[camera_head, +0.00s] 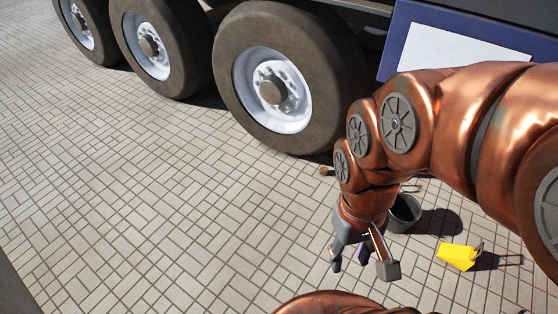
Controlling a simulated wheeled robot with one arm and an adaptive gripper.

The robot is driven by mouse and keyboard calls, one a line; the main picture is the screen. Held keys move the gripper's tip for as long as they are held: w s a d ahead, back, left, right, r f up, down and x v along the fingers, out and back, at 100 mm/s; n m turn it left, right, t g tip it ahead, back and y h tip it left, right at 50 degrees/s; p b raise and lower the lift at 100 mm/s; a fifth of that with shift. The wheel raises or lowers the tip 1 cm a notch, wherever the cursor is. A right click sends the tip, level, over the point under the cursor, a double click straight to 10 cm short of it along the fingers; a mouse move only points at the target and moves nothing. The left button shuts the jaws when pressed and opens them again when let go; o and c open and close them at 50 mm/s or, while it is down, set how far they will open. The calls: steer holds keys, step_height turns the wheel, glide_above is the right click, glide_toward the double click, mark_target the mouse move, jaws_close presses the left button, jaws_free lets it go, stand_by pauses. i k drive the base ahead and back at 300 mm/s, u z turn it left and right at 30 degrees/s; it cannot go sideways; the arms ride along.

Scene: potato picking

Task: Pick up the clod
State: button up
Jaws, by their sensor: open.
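A small brown lump (325,171), perhaps the clod, lies on the paving near the front truck wheel, left of my arm. It is too small to tell whether it is a clod or a potato. My gripper (362,265) is open and points down at the paving. Nothing shows between its fingers. It appears lower in the picture than the lump and apart from it. My arm hides part of the ground behind it.
A dark grey bucket (404,214) stands just right of my gripper, partly hidden by my arm. A yellow object (458,257) lies farther right. Large truck wheels (345,75) line the top. The paving (130,210) at left is clear.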

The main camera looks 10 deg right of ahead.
mark_target(323, 170)
steer(key=u, duration=0.2)
steer(key=i, duration=1.95)
steer(key=z, duration=0.5)
